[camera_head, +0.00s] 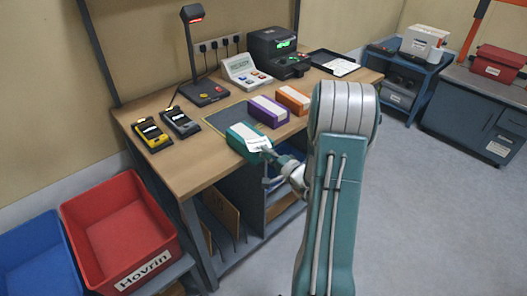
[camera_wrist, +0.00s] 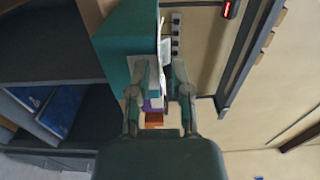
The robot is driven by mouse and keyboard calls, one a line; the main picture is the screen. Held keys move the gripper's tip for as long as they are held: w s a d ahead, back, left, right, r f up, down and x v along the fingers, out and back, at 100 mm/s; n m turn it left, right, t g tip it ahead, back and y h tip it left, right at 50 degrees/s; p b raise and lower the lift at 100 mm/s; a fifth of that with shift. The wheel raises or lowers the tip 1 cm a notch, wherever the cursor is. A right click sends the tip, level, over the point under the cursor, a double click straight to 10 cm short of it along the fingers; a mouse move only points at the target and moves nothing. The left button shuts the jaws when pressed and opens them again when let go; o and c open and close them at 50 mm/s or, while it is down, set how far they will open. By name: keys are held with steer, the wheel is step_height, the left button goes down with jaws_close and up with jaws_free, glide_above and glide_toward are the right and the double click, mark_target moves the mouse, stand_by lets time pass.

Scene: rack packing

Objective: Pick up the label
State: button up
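A white label (camera_head: 258,143) with dark print shows at the right end of a teal box (camera_head: 238,137) at the table's front edge. I cannot tell whether it is stuck to the box or only lies against it. My gripper (camera_head: 266,150) is right at this end of the box. In the wrist view, the teal box (camera_wrist: 112,45) fills the upper left and a pale patch, perhaps the label (camera_wrist: 148,66), shows by the left finger. My gripper (camera_wrist: 158,88) has its fingers apart, with no clear grip on anything. The fingers partly hide the label.
A purple box (camera_head: 268,111) and an orange box (camera_head: 293,99) stand behind the teal one. A black tray (camera_head: 318,56) with white paper, a printer (camera_head: 270,48) and a scale (camera_head: 243,70) are at the back. A red bin (camera_head: 118,228) and a blue bin (camera_head: 35,258) stand at left.

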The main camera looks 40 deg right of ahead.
steer(key=shift+w+d, duration=0.45)
steer(key=shift+d, duration=0.1)
steer(key=shift+a, duration=0.4)
jaws_close()
steer(key=shift+d+r, duration=0.25)
steer(key=shift+r, duration=0.35)
steer(key=shift+d+r, duration=0.25)
steer(key=shift+r, duration=0.35)
steer(key=shift+s+a, duration=0.1)
steer(key=shift+a, duration=0.2)
steer(key=s+r, duration=0.2)
steer(key=s, duration=0.5)
steer(key=s+d+r, duration=0.1)
steer(key=s+r, duration=0.2)
steer(key=s, duration=0.4)
steer(key=shift+d, duration=0.15)
